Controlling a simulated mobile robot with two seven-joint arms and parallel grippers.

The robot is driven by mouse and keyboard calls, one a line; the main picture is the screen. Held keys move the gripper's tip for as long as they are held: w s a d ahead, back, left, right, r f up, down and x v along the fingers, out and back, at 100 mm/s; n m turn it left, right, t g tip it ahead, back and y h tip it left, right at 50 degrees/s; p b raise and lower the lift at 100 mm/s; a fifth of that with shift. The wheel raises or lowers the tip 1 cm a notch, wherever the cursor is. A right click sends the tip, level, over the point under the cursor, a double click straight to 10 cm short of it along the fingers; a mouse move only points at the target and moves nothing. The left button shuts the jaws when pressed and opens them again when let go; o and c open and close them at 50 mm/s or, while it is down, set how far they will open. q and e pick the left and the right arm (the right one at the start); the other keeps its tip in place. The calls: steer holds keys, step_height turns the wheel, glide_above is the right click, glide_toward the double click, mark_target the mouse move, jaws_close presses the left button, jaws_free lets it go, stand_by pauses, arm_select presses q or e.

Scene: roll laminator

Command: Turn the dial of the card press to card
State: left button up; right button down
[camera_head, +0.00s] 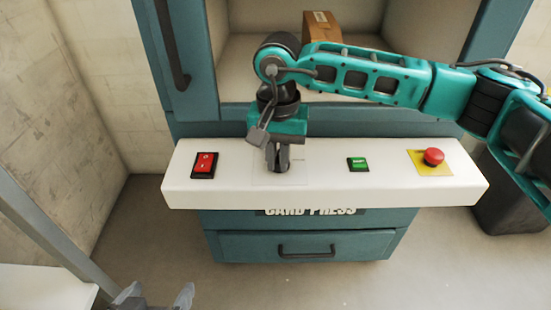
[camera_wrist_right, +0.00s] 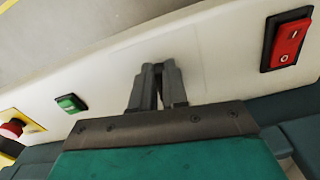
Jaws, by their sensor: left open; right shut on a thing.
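The card press (camera_head: 400,196) has a white control panel along its front. My right gripper (camera_head: 279,168) points down at the panel between the red switch and the green button. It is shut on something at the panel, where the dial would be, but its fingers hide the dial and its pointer. In the right wrist view my right gripper (camera_wrist_right: 158,72) has its fingertips close together at the white panel, and the dial cannot be made out. My left gripper (camera_head: 155,300) is open at the bottom left, low and away from the press.
On the panel are a red rocker switch (camera_head: 204,164), a green button (camera_head: 357,164) and a red emergency stop (camera_head: 433,157) on a yellow plate. A drawer (camera_head: 330,247) with a dark handle sits below. A cardboard box (camera_head: 321,30) stands inside the press opening.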

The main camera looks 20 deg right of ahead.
arm_select(q)
steer(key=shift+f, duration=0.15)
arm_select(e)
steer(key=shift+d+n, duration=0.15)
steer(key=shift+n, duration=0.65)
steer(key=c, duration=1.1)
jaws_free()
steer(key=shift+c, duration=0.2)
arm_select(q)
steer(key=a+r+p, duration=0.1)
steer(key=p, duration=0.2)
steer(key=shift+s, duration=0.2)
arm_select(e)
step_height(320, 180, up, 13)
arm_select(q)
steer(key=shift+r, duration=0.15)
